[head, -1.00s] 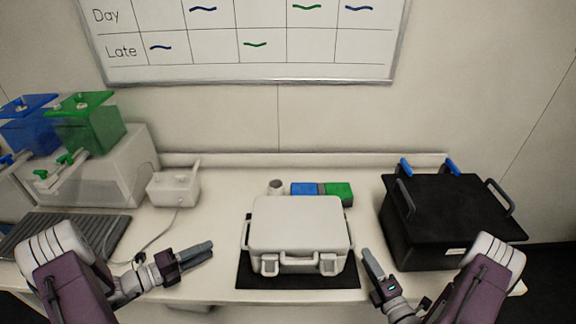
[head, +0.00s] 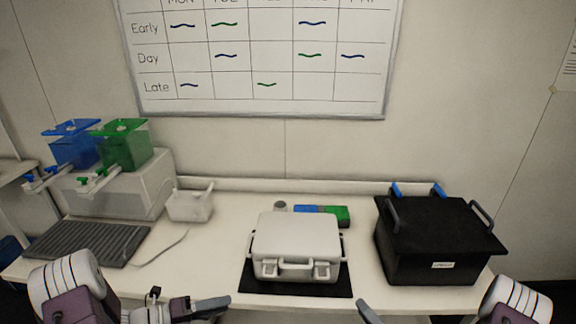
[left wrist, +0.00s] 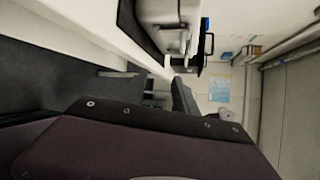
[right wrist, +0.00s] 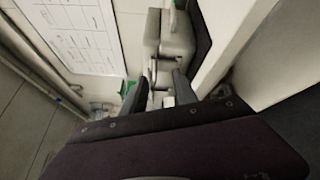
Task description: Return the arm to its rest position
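My left gripper (head: 210,305) is low at the front edge of the bench, left of the white case, empty and apart from everything. In the left wrist view one finger (left wrist: 183,100) shows clearly, set off to the side; the other blends into the dark background. My right gripper (head: 368,313) is at the bottom of the head view, right of the case and partly cut off. In the right wrist view its two fingers (right wrist: 158,95) stand apart with nothing between them.
A closed white case (head: 297,242) sits on a black mat (head: 290,287) at mid-bench. A black lidded box (head: 432,245) stands right. Blue (head: 305,209) and green (head: 338,214) blocks lie behind the case. Blue (head: 75,147) and green (head: 124,147) tanks stand left, above a dark grille (head: 85,242).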

